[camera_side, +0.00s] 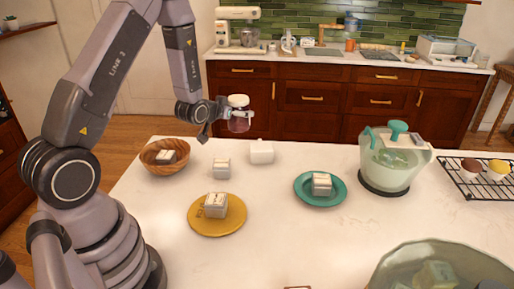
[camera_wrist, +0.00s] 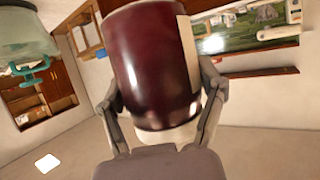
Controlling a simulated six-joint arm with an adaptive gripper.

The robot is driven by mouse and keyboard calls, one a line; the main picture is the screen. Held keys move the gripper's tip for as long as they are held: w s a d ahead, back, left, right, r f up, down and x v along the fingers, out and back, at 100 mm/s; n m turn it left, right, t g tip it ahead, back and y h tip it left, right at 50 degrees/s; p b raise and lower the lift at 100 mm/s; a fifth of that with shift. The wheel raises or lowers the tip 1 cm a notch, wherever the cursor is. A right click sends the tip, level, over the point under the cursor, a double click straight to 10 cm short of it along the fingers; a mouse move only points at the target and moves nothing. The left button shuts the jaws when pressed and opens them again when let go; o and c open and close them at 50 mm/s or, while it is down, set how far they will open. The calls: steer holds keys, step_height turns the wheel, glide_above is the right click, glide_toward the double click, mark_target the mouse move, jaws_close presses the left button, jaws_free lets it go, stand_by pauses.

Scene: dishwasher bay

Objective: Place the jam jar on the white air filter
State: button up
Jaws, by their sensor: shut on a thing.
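The jam jar (camera_side: 239,122), dark red with a white lid, is held in the air above the back edge of the white counter. My gripper (camera_side: 222,110) is shut on it from the left. In the wrist view, the jar (camera_wrist: 152,65) fills the middle, between the two fingers of my gripper (camera_wrist: 163,112). A small plain white block (camera_side: 261,152), apparently the white air filter, lies on the counter below and slightly right of the jar, clearly apart from it. What the white patch at lower left in the wrist view is, I cannot tell.
Small grey-white boxes sit in a wooden bowl (camera_side: 150,165), on a yellow plate (camera_side: 231,223), on a teal plate (camera_side: 302,190) and on bare counter (camera_side: 221,169). A teal-handled glass container (camera_side: 392,170) and a wire rack (camera_side: 467,188) stand right. The front middle is mostly clear.

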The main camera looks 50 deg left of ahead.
steer(key=f+x, duration=0.1)
steer(key=x, duration=0.4)
steer(key=s+f+x, duration=0.1)
steer(key=x, duration=0.4)
steer(key=f+x, duration=0.1)
steer(key=x, duration=0.5)
steer(key=shift+s, duration=0.15)
steer(key=shift+f, duration=1.75)
steer(key=shift+f, duration=0.1)
steer(key=o, duration=1.2)
steer(key=shift+f, duration=0.1)
